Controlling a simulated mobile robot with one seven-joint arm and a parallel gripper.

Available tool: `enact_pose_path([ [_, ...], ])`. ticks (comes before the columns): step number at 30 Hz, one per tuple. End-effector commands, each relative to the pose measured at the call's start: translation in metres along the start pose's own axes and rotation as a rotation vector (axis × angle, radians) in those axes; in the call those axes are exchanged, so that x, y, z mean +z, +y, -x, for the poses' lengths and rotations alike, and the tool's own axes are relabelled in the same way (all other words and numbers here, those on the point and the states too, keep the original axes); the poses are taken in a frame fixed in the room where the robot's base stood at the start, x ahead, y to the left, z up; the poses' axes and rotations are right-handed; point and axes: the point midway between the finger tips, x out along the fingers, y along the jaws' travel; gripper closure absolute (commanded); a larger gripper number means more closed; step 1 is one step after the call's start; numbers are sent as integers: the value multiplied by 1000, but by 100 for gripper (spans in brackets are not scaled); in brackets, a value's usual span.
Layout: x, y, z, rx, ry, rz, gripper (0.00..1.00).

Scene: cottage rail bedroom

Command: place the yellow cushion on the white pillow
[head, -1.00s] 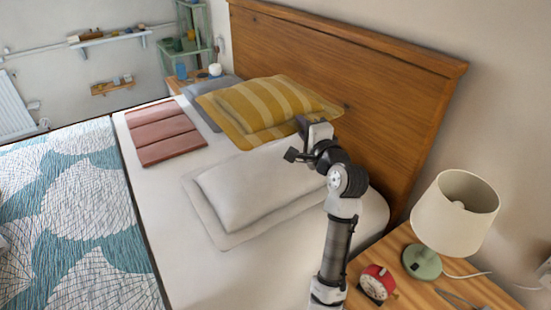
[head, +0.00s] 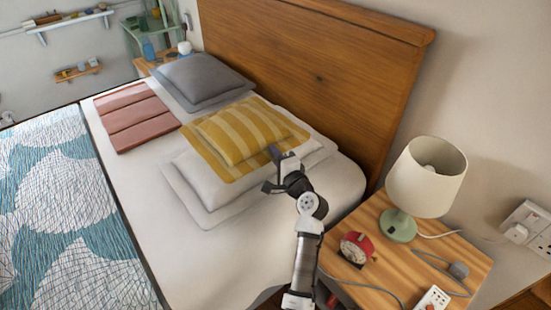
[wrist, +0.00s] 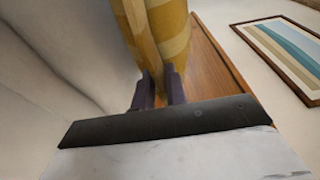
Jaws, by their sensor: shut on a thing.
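The yellow striped cushion (head: 240,130) lies over the top of the white pillow (head: 205,182) in the head view, covering much of its upper part. The pillow's near and left parts show. My gripper (head: 274,165) is at the cushion's near right edge. In the wrist view my gripper's two fingers (wrist: 159,90) are shut on the yellow cushion's edge (wrist: 152,35). Whether the cushion rests fully on the pillow cannot be told, since its underside is hidden.
A grey pillow (head: 200,82) lies farther back beside a folded pink blanket (head: 133,117). The wooden headboard (head: 310,75) rises behind. A bedside table (head: 395,262) at the right holds a lamp (head: 427,178) and a red clock (head: 356,248).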

Motion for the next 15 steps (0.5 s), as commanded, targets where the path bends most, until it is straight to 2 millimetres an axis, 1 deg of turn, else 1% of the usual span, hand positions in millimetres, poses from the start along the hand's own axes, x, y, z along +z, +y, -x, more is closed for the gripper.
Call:
enact_pose_path([
  [1,0,7,0,0,1,-2,100],
  [3,0,13,0,-1,2,-2,100],
  [11,0,14,0,-2,2,1,100],
  [15,0,19,0,-2,1,0,100],
])
